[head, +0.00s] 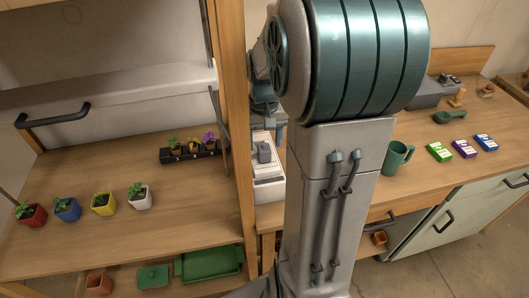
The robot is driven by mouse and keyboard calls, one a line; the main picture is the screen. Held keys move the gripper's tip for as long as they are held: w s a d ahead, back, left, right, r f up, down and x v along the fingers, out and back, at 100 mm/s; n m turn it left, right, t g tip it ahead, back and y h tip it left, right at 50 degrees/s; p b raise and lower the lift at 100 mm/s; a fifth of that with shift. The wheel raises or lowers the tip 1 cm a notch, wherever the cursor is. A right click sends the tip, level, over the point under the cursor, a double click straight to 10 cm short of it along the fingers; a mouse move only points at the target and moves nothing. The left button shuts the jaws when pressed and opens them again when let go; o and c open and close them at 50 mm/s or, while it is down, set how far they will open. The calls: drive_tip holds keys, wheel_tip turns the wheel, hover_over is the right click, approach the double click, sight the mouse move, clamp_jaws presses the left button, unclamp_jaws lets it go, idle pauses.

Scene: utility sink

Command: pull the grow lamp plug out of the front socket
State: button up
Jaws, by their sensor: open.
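A white socket strip (268,190) lies on the wooden surface just right of the wooden post. A grey plug-like block (264,153) stands on its far part; I take it for the grow lamp plug, but its label and cord cannot be made out. My gripper (268,112) shows only in part, just beyond the block and left of my large arm link. It is open, with nothing seen between its fingers. The fingertips are small and partly hidden, so I cannot tell whether they touch the block.
The wooden post (236,130) stands close left of the strip. My arm hides the middle. A green mug (397,158) and several seed packets (465,148) are on the right counter. Potted plants (103,204) and a black planter tray (190,154) stand on the left shelf.

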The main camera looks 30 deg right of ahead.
drive_tip(key=shift+f, duration=1.5)
drive_tip(key=c, duration=1.1)
drive_tip(key=shift+r, duration=0.15)
wheel_tip(320, 180, up, 4)
drive_tip(key=shift+r+b, duration=0.1)
drive_tip(key=shift+b, duration=0.2)
drive_tip(key=w+d+r, duration=0.1)
drive_tip(key=d+r, duration=0.1)
drive_tip(key=d, duration=0.1)
drive_tip(key=d+r, duration=0.2)
drive_tip(key=d, duration=0.2)
drive_tip(key=w+d+r+b, duration=0.1)
drive_tip(key=d+r, duration=0.1)
drive_tip(key=d, duration=0.2)
drive_tip(key=shift+w+d+r, duration=0.2)
drive_tip(key=shift+w+r, duration=0.1)
